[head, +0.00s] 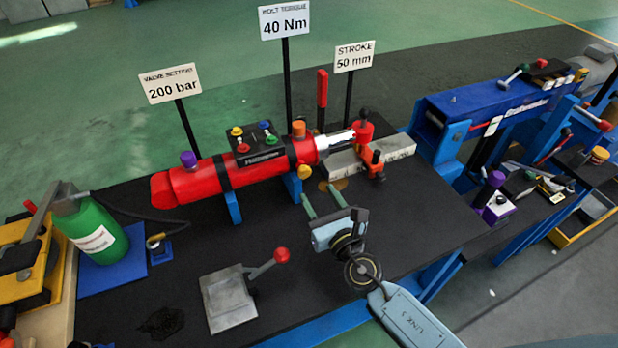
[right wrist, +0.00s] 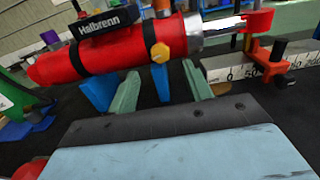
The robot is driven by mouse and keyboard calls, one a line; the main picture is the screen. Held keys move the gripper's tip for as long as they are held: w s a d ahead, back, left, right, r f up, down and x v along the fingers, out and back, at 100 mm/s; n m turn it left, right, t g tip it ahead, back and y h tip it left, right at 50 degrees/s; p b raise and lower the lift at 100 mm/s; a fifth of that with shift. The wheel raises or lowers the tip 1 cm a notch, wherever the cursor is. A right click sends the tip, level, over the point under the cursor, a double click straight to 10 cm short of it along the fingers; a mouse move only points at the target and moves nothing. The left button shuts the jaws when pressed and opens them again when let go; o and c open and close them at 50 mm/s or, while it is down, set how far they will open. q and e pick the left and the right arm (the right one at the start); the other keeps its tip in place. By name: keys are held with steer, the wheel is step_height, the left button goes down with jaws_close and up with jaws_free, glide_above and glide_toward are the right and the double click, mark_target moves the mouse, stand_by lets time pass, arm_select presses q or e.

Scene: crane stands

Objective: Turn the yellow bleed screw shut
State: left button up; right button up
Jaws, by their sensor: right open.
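The yellow bleed screw (head: 304,172) is a small faceted knob on the front side of the red cylinder (head: 225,173), near its silver rod end. In the right wrist view the screw (right wrist: 160,52) sits at top centre, on the red barrel beside a black band. My right gripper (head: 322,196) is open and empty, with its two green fingers pointing at the cylinder just short of the screw. In the right wrist view the fingers (right wrist: 160,88) stand on either side below the screw, apart from it. My left gripper is not in view.
Blue cradles (head: 232,206) carry the cylinder. A grey plate with a red-knobbed lever (head: 230,300) stands in front, and a green bottle (head: 97,232) at left. A ruler block (head: 395,150) lies by the rod. Sign posts rise behind. The black mat right of the gripper is clear.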

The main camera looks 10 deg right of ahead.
mark_target(305, 174)
steer(key=w, duration=0.3)
steer(key=w+a, duration=0.1)
steer(key=w, duration=0.2)
steer(key=shift+w+a, duration=0.1)
steer(key=c, duration=1)
